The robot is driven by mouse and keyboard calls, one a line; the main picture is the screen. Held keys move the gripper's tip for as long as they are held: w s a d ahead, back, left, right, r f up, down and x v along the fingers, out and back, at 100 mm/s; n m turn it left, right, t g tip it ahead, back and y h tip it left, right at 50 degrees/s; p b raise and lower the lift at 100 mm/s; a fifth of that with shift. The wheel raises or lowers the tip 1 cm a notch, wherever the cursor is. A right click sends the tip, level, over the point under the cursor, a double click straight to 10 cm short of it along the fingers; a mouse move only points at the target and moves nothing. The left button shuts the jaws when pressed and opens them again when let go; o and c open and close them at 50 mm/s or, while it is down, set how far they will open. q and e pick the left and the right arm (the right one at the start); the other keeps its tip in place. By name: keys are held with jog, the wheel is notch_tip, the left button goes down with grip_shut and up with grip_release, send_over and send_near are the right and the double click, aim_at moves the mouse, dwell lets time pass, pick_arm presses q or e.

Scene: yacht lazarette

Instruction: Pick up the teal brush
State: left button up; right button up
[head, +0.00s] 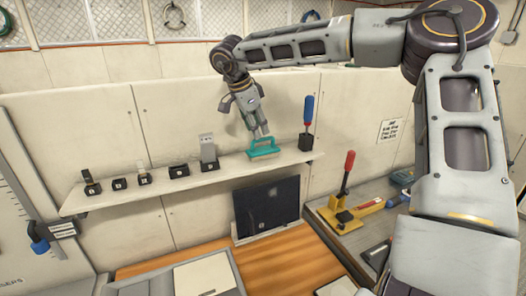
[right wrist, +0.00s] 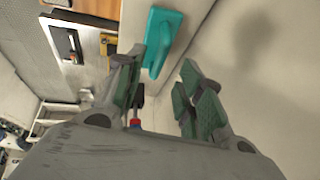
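The teal brush (head: 264,150) lies on the pale wall shelf, toward its right part, with its handle arched on top. My right gripper (head: 260,132) points down just above the brush, with its fingers open and empty. In the right wrist view, the brush (right wrist: 161,40) shows beyond the fingertips, in line with the left finger rather than centred in the gap. Whether a fingertip touches it I cannot tell. My left gripper is not in view.
The shelf (head: 190,187) also bears a blue-handled tool (head: 308,112) in a dark holder close right of the brush. A grey item (head: 207,150) and several small dark holders stand to the left. Below are a dark panel (head: 267,207) and a red-handled yellow tool (head: 345,205).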

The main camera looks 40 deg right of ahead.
aim_at(259, 140)
dwell(0.3)
jog(key=shift+p+x, duration=0.7)
jog(key=shift+x, duration=1.9)
jog(key=shift+a, duration=0.15)
grip_shut()
